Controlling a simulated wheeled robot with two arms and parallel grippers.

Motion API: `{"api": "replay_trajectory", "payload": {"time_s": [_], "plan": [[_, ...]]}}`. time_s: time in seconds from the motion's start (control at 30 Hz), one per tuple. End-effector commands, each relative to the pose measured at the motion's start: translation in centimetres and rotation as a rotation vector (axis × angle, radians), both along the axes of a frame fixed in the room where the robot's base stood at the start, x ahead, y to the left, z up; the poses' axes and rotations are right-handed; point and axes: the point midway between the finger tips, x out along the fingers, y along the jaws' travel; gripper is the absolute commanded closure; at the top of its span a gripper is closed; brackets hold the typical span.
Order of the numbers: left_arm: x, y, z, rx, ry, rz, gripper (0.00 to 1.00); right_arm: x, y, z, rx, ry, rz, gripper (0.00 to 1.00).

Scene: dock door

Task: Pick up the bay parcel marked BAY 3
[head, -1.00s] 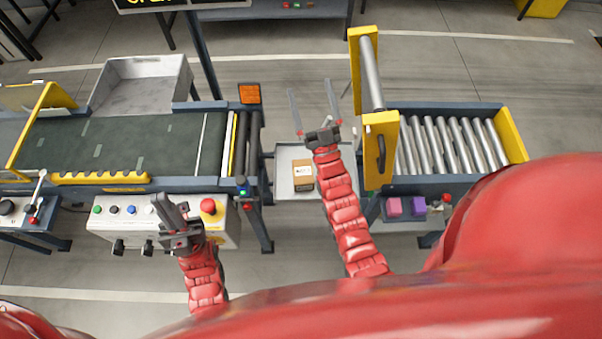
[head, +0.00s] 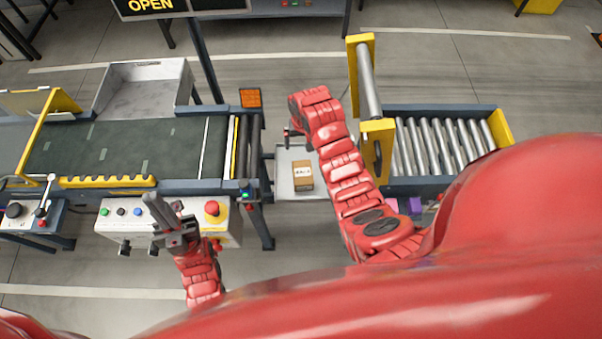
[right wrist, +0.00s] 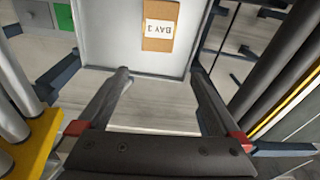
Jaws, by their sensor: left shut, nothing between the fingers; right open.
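The parcel (head: 303,176) is a small brown box with a white label, lying on a grey tray (head: 283,182) between the two conveyors in the head view. In the right wrist view the parcel (right wrist: 172,26) shows its label, which reads BAY 3. My right gripper (right wrist: 159,72) is open and empty, its fingers apart and pointing toward the tray. The parcel lies beyond the fingertips, not between them. In the head view the right arm hides most of this gripper. My left gripper (head: 158,210) is shut and empty in front of the control box.
A dark belt conveyor (head: 115,150) with a yellow guard stands left of the tray. A roller conveyor (head: 440,140) with a raised yellow-framed roller gate (head: 378,135) stands close on its right. A control box (head: 125,215) with a red button sits below the belt.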

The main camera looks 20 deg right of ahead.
Motion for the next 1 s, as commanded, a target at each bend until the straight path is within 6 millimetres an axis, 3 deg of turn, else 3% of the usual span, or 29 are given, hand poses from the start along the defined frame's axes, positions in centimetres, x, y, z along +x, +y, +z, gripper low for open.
{"api": "replay_trajectory", "payload": {"time_s": [0.13, 0.27, 0.37, 0.7, 1.0], "plan": [[0.0, 0.0, 0.2, 0.000, 0.000, 0.000, 1.00, -1.7, -0.1, 0.7, -0.004, 0.096, -0.008, 0.00], [0.0, 0.0, -0.4, 0.000, 0.000, 0.000, 1.00, -2.1, -0.1, -0.2, -0.005, 0.113, -0.009, 0.00], [0.0, 0.0, -1.2, 0.000, 0.000, 0.000, 1.00, -2.2, -0.1, -1.8, -0.005, 0.114, -0.009, 0.00], [0.0, 0.0, -5.5, 0.000, 0.000, 0.000, 1.00, -2.1, 0.0, -10.0, -0.005, 0.112, -0.008, 0.00], [0.0, 0.0, -7.1, 0.000, 0.000, 0.000, 1.00, -2.0, 0.0, -12.8, -0.006, 0.108, -0.008, 0.00]]}}
